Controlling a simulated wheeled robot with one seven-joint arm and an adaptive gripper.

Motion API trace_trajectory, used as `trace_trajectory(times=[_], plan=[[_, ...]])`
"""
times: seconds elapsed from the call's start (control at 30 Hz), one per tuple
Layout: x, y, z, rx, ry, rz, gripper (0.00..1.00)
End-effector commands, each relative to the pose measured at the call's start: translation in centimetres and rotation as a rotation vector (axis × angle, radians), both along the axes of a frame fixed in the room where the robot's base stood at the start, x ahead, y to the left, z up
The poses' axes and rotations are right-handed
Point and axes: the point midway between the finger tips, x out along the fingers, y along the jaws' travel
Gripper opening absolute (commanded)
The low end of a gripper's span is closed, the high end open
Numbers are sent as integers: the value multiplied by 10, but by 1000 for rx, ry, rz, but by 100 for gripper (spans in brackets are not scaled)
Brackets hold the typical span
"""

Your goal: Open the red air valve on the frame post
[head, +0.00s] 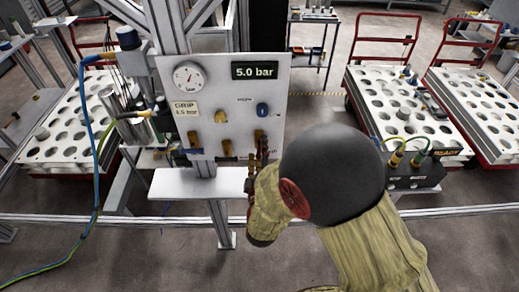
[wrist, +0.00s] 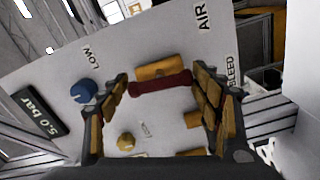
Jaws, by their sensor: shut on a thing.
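The red air valve lever (wrist: 160,86) sits in front of its brass body (wrist: 160,70), below the "AIR" label in the wrist view. My gripper (wrist: 161,82) has a padded finger at each end of the lever and is shut on it. The lever lies crosswise between the fingers, roughly along the brass body. In the head view my gripper (head: 257,158) is at the lower right of the white panel (head: 225,110). It hides most of the red valve there.
The panel also carries a pressure gauge (head: 188,75), a "5.0 bar" display (head: 255,70), a blue knob (head: 262,109) and several brass fittings. Blue and green hoses (head: 92,150) hang at the left. Red-framed carts (head: 400,100) stand behind at the right.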

Motion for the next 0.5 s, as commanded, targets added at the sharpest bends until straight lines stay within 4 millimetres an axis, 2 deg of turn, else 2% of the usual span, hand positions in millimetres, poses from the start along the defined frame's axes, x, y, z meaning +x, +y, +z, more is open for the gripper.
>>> trace_trajectory(times=[0.5], plan=[[0, 1, -1, -116, 5, 2, 39]])
